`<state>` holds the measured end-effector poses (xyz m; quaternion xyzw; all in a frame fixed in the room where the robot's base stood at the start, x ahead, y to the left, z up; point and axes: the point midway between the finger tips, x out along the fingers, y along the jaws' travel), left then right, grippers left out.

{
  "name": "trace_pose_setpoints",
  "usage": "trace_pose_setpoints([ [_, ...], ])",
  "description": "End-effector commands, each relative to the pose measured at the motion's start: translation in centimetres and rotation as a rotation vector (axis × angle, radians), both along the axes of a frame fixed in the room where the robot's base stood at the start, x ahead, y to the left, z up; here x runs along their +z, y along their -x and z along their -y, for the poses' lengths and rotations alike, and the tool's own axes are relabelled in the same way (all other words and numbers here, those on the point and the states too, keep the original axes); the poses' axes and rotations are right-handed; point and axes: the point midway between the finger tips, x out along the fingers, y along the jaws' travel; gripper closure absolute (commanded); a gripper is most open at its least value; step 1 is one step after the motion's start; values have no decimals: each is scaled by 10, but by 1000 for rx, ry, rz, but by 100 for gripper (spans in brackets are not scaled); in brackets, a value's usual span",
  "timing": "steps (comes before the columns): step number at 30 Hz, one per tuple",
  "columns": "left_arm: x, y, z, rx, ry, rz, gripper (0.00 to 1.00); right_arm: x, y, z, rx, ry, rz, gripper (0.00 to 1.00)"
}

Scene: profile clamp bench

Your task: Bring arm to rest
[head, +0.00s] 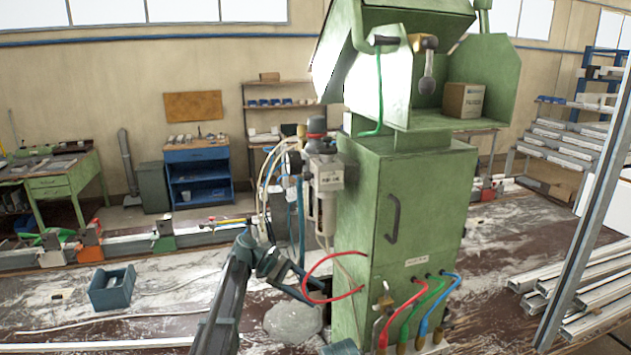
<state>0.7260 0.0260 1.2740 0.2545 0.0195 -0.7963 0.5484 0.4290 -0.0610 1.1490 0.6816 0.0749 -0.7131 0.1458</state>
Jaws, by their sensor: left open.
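My left gripper (312,290) is open, with its arm coming in from the bottom left. It is low in front of the left side of the green cabinet (405,215). A red hose (333,258) loops from the cabinet's side close to the fingertips; I cannot tell whether they touch. Nothing shows between the fingers.
Red, green and blue hoses (445,295) come out of the cabinet's lower front. A blue-grey bin (112,288) sits on the worn surface at left. Metal profiles (585,290) lie at right. A clamp rail (125,245) runs behind. The surface left of my arm is mostly clear.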

Motion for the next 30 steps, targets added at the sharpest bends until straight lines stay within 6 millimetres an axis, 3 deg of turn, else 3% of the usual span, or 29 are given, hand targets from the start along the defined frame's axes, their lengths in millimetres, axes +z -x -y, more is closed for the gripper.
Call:
trace_pose_setpoints([
  [1, -38, 39, 16, -50, -60, 67, 36, -23, 0, 0, 1, 0, 0, 50],
  [7, -143, 141, 38, -324, -313, 373, 36, -69, 0, 0, 6, 0, 1, 50],
  [12, -222, 227, 21, -673, -527, 640, 36, -110, -1, 0, 11, 1, 1, 50],
  [15, -252, 263, 1, -888, -627, 764, 36, -130, -1, 0, 14, 2, 2, 50],
  [21, -273, 295, -27, -1174, -738, 891, 36, -148, -1, 0, 17, 1, 2, 50],
  [30, -273, 296, -33, -1242, -762, 915, 36, -148, -1, 0, 18, 1, 2, 50],
])
